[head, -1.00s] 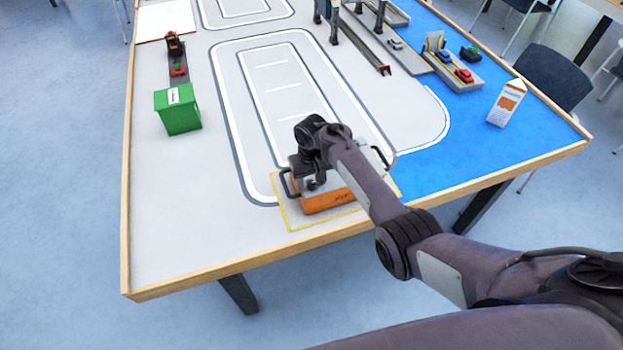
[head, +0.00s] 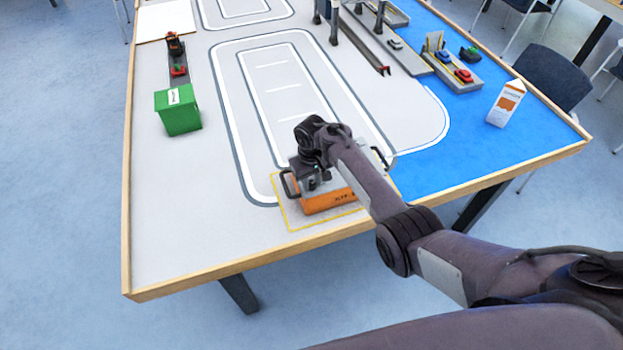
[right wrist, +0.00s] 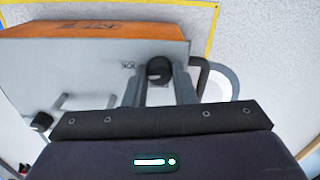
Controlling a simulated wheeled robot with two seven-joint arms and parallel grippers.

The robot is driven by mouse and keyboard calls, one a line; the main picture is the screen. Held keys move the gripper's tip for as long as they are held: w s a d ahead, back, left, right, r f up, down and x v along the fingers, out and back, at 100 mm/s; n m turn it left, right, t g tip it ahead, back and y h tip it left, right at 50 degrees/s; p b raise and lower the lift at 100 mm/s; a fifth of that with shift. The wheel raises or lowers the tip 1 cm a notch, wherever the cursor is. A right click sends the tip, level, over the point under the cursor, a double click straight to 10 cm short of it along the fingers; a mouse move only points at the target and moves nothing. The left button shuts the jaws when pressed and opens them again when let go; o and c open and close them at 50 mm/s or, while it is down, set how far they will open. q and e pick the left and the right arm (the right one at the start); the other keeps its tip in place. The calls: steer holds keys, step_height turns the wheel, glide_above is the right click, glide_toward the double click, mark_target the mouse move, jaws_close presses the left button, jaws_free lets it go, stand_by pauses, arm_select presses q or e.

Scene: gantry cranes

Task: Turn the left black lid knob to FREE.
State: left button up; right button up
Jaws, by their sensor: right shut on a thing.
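An orange box (head: 318,205) with a grey lid (right wrist: 75,75) sits at the table's near edge, inside a yellow outline. Its left black lid knob (right wrist: 159,70) is between the fingers of my right gripper (right wrist: 158,88), which is shut on it from above. The gripper (head: 314,184) is over the left part of the lid in the head view and hides the knob there. A second black knob (right wrist: 41,121) is free of the gripper in the right wrist view. Small lid markings beside the held knob are too blurred to read. My left gripper is not in view.
Black handles stand at the box's left (head: 287,184) and right (head: 380,157) ends. A green bin (head: 178,110) is at the left, a milk carton (head: 506,103) at the right. Crane rails and toy cars are farther back. The white-lined tabletop between is mostly clear.

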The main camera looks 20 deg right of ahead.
steer(key=n+p, duration=0.1)
steer(key=n, duration=0.3)
steer(key=shift+r, duration=0.1)
steer(key=n, duration=0.7)
steer(key=shift+n, duration=0.4)
steer(key=shift+n+b, duration=0.6)
steer(key=shift+n, duration=1.6)
steer(key=o, duration=1)
